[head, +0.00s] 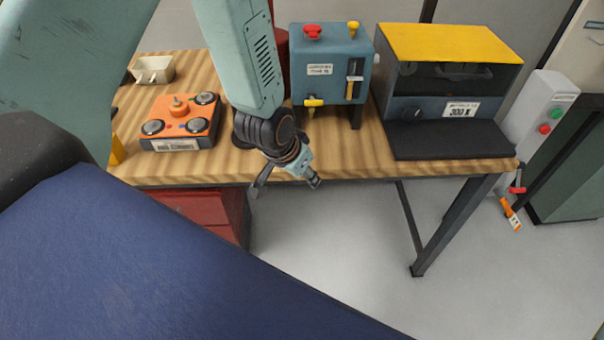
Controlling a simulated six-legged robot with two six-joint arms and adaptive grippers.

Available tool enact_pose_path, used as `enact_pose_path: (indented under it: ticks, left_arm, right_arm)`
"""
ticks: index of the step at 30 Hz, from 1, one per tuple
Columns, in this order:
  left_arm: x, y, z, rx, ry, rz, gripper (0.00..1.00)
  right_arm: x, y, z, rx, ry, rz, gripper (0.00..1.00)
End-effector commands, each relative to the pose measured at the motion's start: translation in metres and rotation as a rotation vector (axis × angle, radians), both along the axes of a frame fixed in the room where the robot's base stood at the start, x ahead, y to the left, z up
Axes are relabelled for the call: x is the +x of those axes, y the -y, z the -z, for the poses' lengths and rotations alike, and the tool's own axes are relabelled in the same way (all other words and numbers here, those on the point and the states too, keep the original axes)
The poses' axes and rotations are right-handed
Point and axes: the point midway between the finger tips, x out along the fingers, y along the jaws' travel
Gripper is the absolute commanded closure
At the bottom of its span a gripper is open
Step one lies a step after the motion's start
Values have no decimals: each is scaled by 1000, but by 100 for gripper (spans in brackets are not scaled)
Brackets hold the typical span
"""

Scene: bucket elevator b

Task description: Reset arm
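One of my arms shows in the head view; a wide pale green link fills the upper left, and a forearm comes down from the top edge at the centre. I take it for my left arm. Its gripper (286,189) hangs in front of the table's front edge. Its two dark fingers are spread apart with nothing between them. It appears clear of the tabletop, though the exact gap is hard to tell. My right arm and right gripper are not in view.
The wooden table (350,165) holds an orange box with dials (180,122), a white tray (152,69), a blue-grey machine (322,85) and a yellow-topped unit (450,90). A red cabinet (208,215) stands below. A control post (540,115) stands right. Grey floor (340,250) is clear.

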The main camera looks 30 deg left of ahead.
Motion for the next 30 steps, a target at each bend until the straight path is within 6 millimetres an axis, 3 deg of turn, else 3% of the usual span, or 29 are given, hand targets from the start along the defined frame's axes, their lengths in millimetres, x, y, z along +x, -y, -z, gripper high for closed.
enact_pose_path:
  ticks: [15,17,23,30]
  left_arm:
    - [-1,0,-3,-27,44,-68,58]
    - [-18,2,14,-38,36,-107,58]
    - [-89,6,94,-42,-64,-183,58]
    - [-192,8,185,-11,-242,-224,58]
  right_arm:
    - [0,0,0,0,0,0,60]
    - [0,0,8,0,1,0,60]
    - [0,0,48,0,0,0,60]
    - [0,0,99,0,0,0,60]
